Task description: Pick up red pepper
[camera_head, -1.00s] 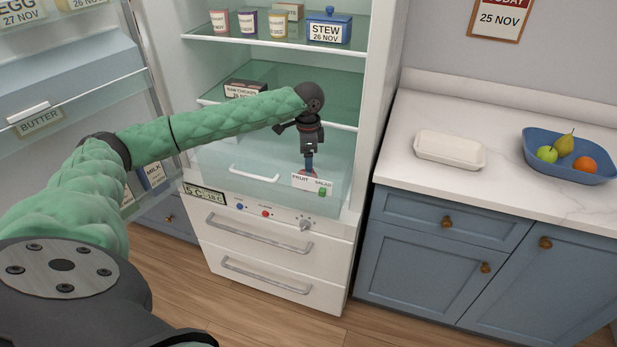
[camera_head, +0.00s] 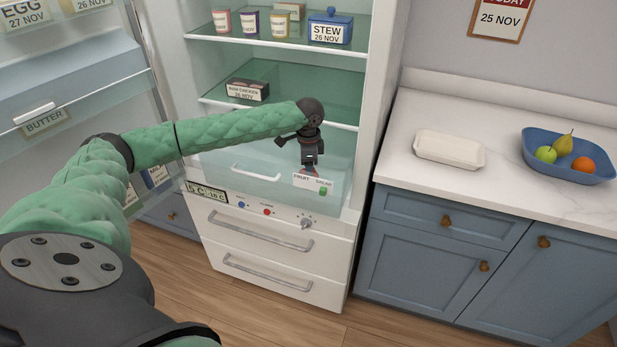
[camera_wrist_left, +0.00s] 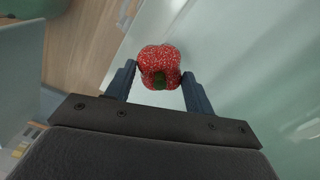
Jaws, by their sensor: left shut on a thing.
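My left gripper (camera_head: 310,171) reaches into the lower part of the open fridge, close to the drawer front with the fruit salad label. In the left wrist view, the red pepper (camera_wrist_left: 158,62), speckled red with a green stem end, sits between the two fingers of the gripper (camera_wrist_left: 160,74). The fingers are shut on its sides. In the head view the pepper is mostly hidden by the gripper and is hard to make out. My right gripper is not in view.
A clear drawer (camera_head: 245,172) and glass shelf surround the arm. A raw chicken box (camera_head: 247,91) stands on the shelf behind it. The fridge door (camera_head: 80,75) is open at left. The counter at right holds a white dish (camera_head: 450,148) and a blue fruit bowl (camera_head: 568,170).

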